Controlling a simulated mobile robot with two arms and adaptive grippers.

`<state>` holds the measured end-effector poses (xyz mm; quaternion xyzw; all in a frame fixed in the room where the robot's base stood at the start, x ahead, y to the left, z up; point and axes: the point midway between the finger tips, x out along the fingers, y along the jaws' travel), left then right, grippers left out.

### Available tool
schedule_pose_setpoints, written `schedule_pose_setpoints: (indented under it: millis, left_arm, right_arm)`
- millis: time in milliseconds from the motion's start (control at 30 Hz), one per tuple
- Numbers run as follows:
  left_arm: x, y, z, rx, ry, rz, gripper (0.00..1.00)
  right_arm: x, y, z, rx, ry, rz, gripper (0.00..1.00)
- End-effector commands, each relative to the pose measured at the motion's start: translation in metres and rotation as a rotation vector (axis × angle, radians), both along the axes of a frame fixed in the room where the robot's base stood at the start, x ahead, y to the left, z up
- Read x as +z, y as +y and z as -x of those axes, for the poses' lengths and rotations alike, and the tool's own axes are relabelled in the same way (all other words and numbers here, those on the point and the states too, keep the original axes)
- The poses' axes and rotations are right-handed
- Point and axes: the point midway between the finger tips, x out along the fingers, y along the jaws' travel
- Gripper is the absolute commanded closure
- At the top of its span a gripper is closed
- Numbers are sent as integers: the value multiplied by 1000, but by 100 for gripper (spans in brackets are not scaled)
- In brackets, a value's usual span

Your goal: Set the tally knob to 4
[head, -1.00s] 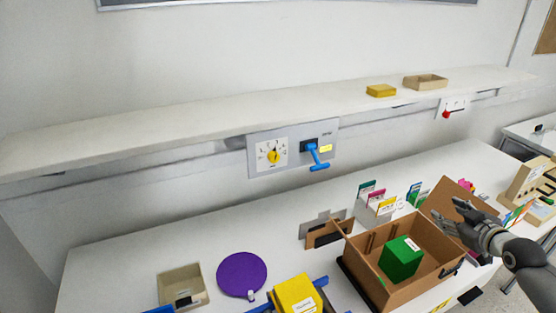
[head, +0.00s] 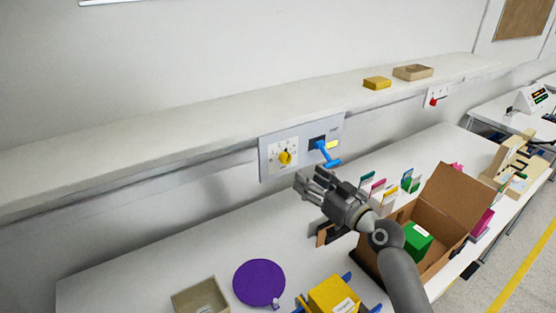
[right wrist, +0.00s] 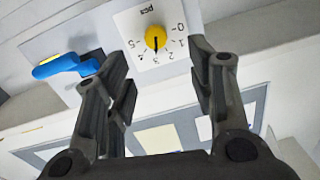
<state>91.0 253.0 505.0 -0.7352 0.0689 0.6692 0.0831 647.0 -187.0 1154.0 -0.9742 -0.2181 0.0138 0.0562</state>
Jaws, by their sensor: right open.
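The tally knob (head: 285,157) is a yellow round knob on a white dial plate, fixed to a grey wall panel (head: 268,168) under the shelf. In the right wrist view the knob (right wrist: 155,38) appears upside down, with digits from 0 to 5 around it. Its dark pointer line seems to aim near the 3, though the digits there are small. My right gripper (head: 305,180) is open and empty, below and in front of the panel. In the wrist view the knob lies beyond the gap between the fingers (right wrist: 162,75), not touched. My left gripper is not in view.
A blue lever handle (head: 327,154) sticks out of the same panel, right of the knob. The shelf (head: 180,127) runs above the panel. Below are a purple disc (head: 258,283), a yellow box (head: 332,295) and an open cardboard box (head: 440,235).

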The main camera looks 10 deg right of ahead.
Motion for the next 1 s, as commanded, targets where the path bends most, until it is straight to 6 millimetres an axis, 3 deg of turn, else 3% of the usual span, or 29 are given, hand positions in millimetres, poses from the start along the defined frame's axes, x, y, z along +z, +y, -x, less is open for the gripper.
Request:
schedule_pose_setpoints:
  millis: [300, 600, 1000]
  left_arm:
    - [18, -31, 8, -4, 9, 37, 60]
    - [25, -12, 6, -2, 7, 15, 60]
    - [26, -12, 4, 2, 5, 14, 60]
  right_arm:
    - [4, 22, -45, 1, 1, -3, 49]
    - [1, 38, -82, 0, 1, 0, 49]
    - [-1, 44, -93, 0, 1, 3, 49]
